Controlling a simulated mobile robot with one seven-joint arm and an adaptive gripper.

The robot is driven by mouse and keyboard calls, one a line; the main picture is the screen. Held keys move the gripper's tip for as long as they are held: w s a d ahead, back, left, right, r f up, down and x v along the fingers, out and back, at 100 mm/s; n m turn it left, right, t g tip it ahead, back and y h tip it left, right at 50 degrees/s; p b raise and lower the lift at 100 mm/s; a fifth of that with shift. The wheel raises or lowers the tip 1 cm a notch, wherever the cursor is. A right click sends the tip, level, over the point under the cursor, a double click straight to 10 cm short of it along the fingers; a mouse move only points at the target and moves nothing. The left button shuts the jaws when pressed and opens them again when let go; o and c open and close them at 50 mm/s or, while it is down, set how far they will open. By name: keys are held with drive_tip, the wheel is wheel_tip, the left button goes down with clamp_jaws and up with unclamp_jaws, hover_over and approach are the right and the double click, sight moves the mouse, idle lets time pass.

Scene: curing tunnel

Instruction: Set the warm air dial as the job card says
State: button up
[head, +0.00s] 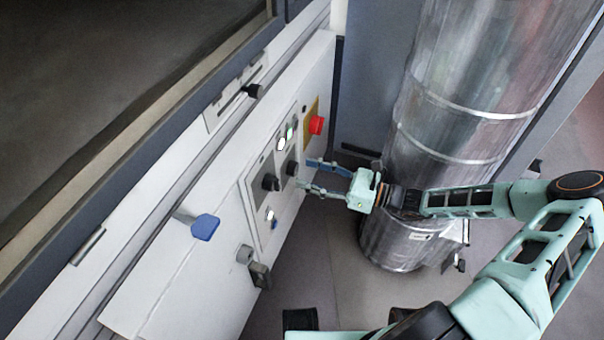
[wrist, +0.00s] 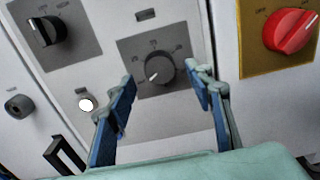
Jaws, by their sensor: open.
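In the wrist view, a dark round dial (wrist: 160,72) on a grey plate sits between my open fingers; its white pointer line points lower left. The marks around it are too small to read. My gripper (wrist: 162,78) is open and faces the dial, with a finger to each side; contact is not visible. In the head view, my gripper (head: 304,172) is just in front of this dial (head: 291,168). A second black dial (wrist: 45,34) is on another grey plate to the left. I cannot read which is the warm air dial. No readable job card shows.
A red knob (wrist: 291,30) on a yellow plate is to the right. A white lit button (wrist: 86,105) and a grey round knob (wrist: 18,105) are at left. A blue handle (head: 205,227) sticks out of the white cabinet. A metal duct (head: 450,130) stands close behind my gripper.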

sight(293, 169)
drive_tip(key=shift+x, duration=1.25)
drive_tip(key=c, duration=1.2)
